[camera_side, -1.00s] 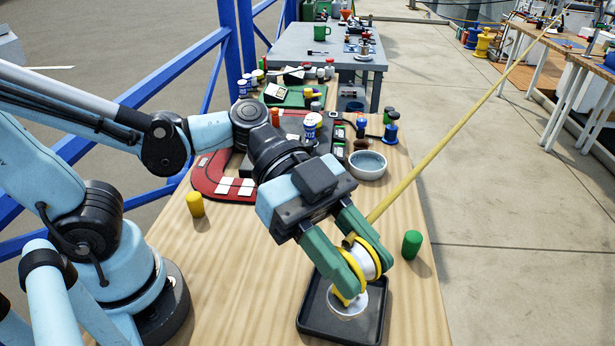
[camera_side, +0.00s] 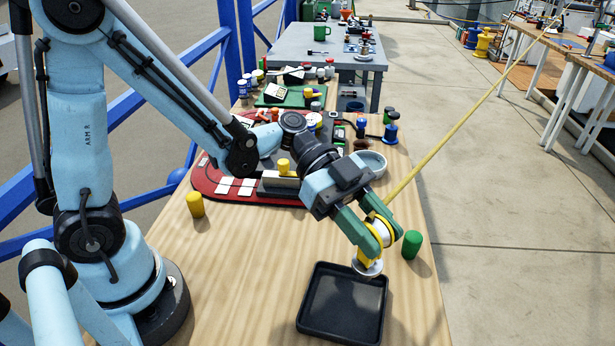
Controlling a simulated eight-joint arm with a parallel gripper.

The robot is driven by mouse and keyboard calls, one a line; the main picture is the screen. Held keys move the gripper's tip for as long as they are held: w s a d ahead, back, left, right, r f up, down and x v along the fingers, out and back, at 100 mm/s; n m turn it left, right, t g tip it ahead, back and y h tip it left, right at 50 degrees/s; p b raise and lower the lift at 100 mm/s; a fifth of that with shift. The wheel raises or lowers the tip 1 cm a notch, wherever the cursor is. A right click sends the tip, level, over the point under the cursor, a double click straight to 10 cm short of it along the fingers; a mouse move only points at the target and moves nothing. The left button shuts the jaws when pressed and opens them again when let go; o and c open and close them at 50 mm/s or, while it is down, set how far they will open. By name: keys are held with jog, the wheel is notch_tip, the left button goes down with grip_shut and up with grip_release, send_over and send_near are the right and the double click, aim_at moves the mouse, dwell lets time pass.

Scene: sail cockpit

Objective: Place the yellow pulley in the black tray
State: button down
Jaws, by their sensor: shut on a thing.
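The yellow pulley (camera_side: 383,233), with a white middle and a pale round disc at its lower end, is between the green fingers of my gripper (camera_side: 382,240). My gripper is shut on it, and the fingers hide part of it. The pulley is held tilted at the back right edge of the black tray (camera_side: 343,306). Its disc overlaps the tray's far corner in the picture; I cannot tell its exact height. The tray lies flat on the wooden table and its visible inside is empty.
A green cylinder (camera_side: 412,244) stands just right of the pulley, and a yellow cylinder (camera_side: 195,204) stands at the left. A grey bowl (camera_side: 372,162) and a red mat (camera_side: 215,181) lie behind. A yellow line (camera_side: 455,142) slants from the upper right toward my gripper. Table left of the tray is clear.

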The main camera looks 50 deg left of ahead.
aim_at(366, 269)
jog(key=shift+w+a+f, duration=0.25)
jog(key=shift+w+f, duration=0.2)
jog(key=shift+w, duration=0.05)
jog(key=shift+f, duration=1.9)
jog(key=shift+f, duration=0.1)
jog(key=c, duration=0.7)
grip_release()
